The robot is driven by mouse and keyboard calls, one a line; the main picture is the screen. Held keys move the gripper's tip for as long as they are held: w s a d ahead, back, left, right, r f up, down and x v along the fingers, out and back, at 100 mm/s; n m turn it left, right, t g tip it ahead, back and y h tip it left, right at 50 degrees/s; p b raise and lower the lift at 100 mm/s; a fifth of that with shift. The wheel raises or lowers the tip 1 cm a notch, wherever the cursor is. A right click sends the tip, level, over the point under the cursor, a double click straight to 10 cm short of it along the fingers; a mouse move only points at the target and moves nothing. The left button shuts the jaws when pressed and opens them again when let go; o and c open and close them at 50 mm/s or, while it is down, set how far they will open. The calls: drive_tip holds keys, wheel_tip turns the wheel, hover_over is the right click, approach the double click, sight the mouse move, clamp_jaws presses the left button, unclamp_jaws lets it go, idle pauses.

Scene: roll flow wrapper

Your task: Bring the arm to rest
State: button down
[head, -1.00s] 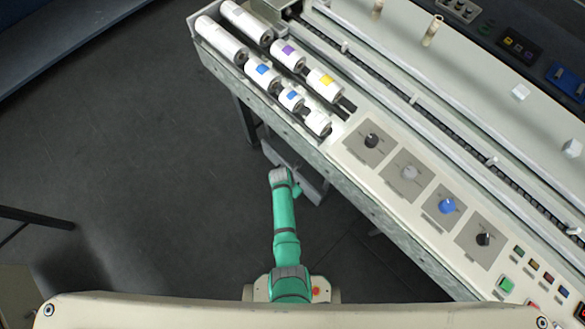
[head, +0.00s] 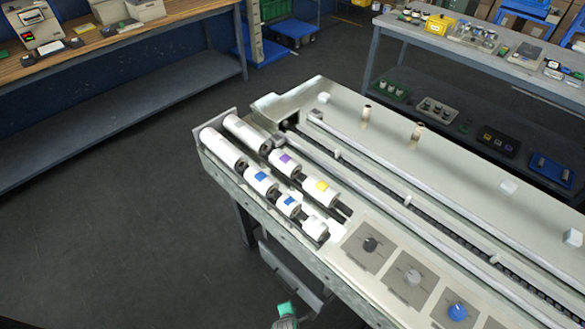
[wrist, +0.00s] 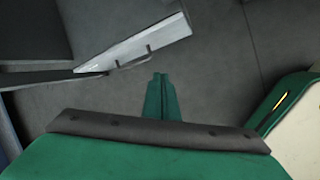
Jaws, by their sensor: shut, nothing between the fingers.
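My gripper (wrist: 160,78) shows in the wrist view with its two green fingers together and nothing between them. It hangs over bare dark floor. In the head view only a small green part of my arm shows at the bottom edge, beside the flow wrapper machine (head: 390,215); the fingers cannot be made out there. White rolls with blue, purple and yellow labels lie on the machine's left end, well apart from my arm.
The machine's front panel carries several knobs, among them a blue knob (head: 457,312). A wooden bench (head: 110,42) with devices stands at the back left, a grey shelf table (head: 460,75) at the back right. The dark floor (head: 110,220) at left is clear.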

drive_tip(key=s+r+m+t+y, duration=0.1)
drive_tip(key=s+r+m+t, duration=0.2)
drive_tip(key=s+r+m, duration=0.45)
drive_tip(key=s+r+m+t, duration=0.2)
drive_tip(key=s+r+m, duration=0.25)
drive_tip(key=r, duration=0.55)
drive_tip(key=s+r+m+t, duration=0.2)
drive_tip(key=s+r+m, duration=0.1)
drive_tip(key=r, duration=0.9)
drive_tip(key=s+r+m+t, duration=0.3)
drive_tip(key=r+m, duration=0.3)
drive_tip(key=r, duration=0.7)
drive_tip(key=shift+s, duration=0.25)
